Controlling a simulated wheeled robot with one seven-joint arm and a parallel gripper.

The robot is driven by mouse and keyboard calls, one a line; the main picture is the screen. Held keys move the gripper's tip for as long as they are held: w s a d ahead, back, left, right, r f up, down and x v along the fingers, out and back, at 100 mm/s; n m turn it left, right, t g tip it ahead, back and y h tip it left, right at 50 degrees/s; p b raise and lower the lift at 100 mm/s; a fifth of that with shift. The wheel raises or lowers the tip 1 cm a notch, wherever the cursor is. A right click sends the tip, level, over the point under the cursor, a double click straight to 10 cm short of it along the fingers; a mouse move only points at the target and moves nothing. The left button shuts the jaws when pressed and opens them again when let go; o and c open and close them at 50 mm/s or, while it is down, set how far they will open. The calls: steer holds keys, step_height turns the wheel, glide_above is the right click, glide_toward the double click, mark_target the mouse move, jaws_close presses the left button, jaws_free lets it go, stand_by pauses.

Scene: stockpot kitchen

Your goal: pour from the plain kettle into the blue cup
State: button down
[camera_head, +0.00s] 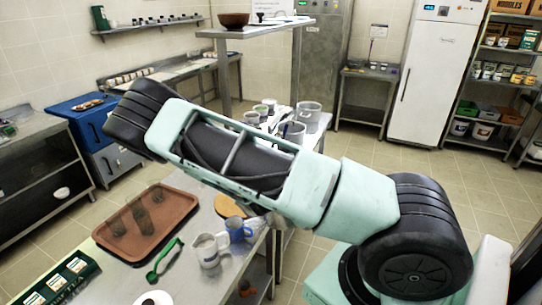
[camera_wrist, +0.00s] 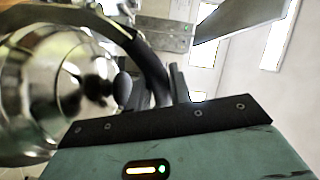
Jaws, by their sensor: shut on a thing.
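The kettle (camera_wrist: 45,85) fills the left of the wrist view, a shiny metal body with a dark lid knob and a black curved handle (camera_wrist: 150,65). My gripper (camera_wrist: 173,88) is shut on that handle. The blue cup (camera_head: 237,230) stands upright on the steel counter in the head view, beside a pale grey mug (camera_head: 207,252). My arm crosses the head view and hides my gripper and most of the kettle there. The kettle's spout and its distance from the cup cannot be made out.
A brown tray (camera_head: 112,246) lies on the counter to the left, with a green utensil (camera_head: 164,260) in front of it. A round wooden board (camera_head: 229,206) lies behind the cup. Several containers (camera_head: 308,112) stand on a counter farther back.

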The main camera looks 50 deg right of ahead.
steer(key=shift+w+a+f+n+b, duration=0.2)
steer(key=shift+a+f+n+b, duration=0.2)
steer(key=shift+a+f+b, duration=0.15)
steer(key=shift+w+a+f+n+t+h+b, duration=0.2)
steer(key=shift+w+a+n+t+b, duration=0.1)
steer(key=shift+a+n, duration=0.25)
steer(key=shift+w+a+f+n+t+h+b, duration=0.15)
steer(key=shift+w+a+n+b, duration=0.2)
steer(key=shift+a, duration=0.45)
steer(key=shift+w+a+f+n+t+h+b, duration=0.1)
steer(key=shift+w+a+f+n+t+b, duration=0.15)
steer(key=shift+a+n, duration=0.35)
steer(key=shift+w+a+r+n+b, duration=0.2)
steer(key=shift+a+n+b, duration=0.1)
steer(key=shift+a, duration=0.15)
steer(key=shift+w+a+r+n+b, duration=0.15)
steer(key=shift+a+n+b, duration=0.1)
steer(key=shift+a, duration=0.15)
steer(key=shift+s, duration=0.1)
steer(key=shift+a+n+t, duration=0.25)
steer(key=shift+n+t, duration=0.05)
steer(key=shift+n, duration=0.05)
stand_by(1.0)
steer(key=shift+w, duration=0.2)
